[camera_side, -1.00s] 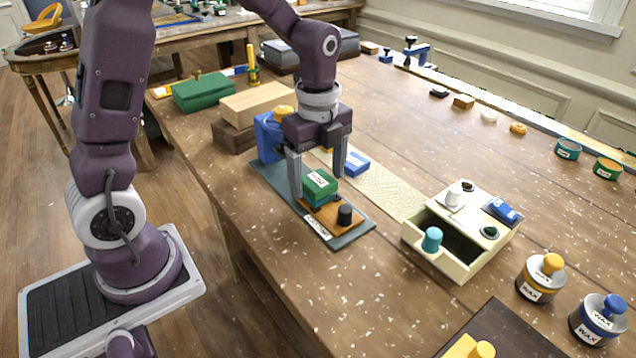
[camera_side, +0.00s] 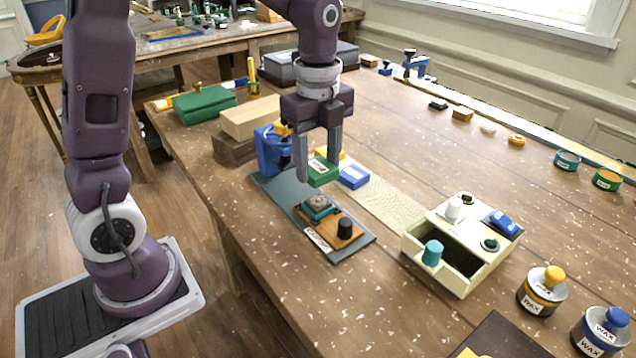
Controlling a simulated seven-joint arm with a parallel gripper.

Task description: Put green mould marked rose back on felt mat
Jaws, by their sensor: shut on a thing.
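The green mould (camera_side: 324,176), a small block with a white label on top, is held between the fingers of my gripper (camera_side: 319,168). The label's word is too small to read surely. The mould is in the air, above a grey-green mat (camera_side: 350,252) that looks like felt. On that mat lies an orange board (camera_side: 330,232) with a black knob (camera_side: 345,228) and a white label. A teal piece (camera_side: 318,210) with a grey-brown top sits at the back of the board, uncovered and apart from the mould.
A blue labelled block (camera_side: 353,177) is close right of the mould, by a cream textured strip (camera_side: 385,200). A blue device (camera_side: 270,150) stands behind left. A cream box with an open drawer (camera_side: 445,265) stands right. Two wax pots (camera_side: 541,290) are at front right.

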